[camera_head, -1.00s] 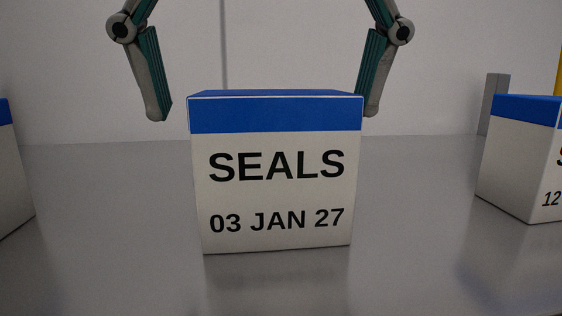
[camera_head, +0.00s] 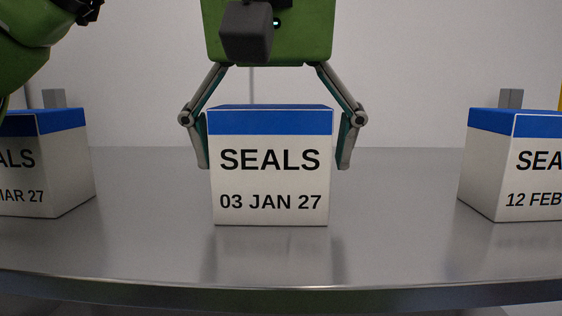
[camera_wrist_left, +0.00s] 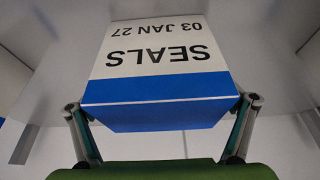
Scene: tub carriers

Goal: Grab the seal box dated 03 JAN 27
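The seal box dated 03 JAN 27 (camera_head: 270,180) is white with a blue top band and stands upright on the grey table, in the middle of the head view. It also shows upside down in the left wrist view (camera_wrist_left: 160,62). My left gripper (camera_head: 274,160) reaches down from above, behind the front face, with one finger on each side of the box. The fingers are spread wide, with a narrow gap at the right finger; contact at the left finger is unclear. The left wrist view shows the fingers (camera_wrist_left: 163,135) flanking the blue top. My right gripper is out of view.
A similar seal box (camera_head: 42,175) ending in MAR 27 stands at the left, cut off by the frame. Another, reading 12 FEB (camera_head: 510,172), stands at the right. Bare table (camera_head: 400,190) separates them from the middle box. The table's front edge (camera_head: 280,294) is near.

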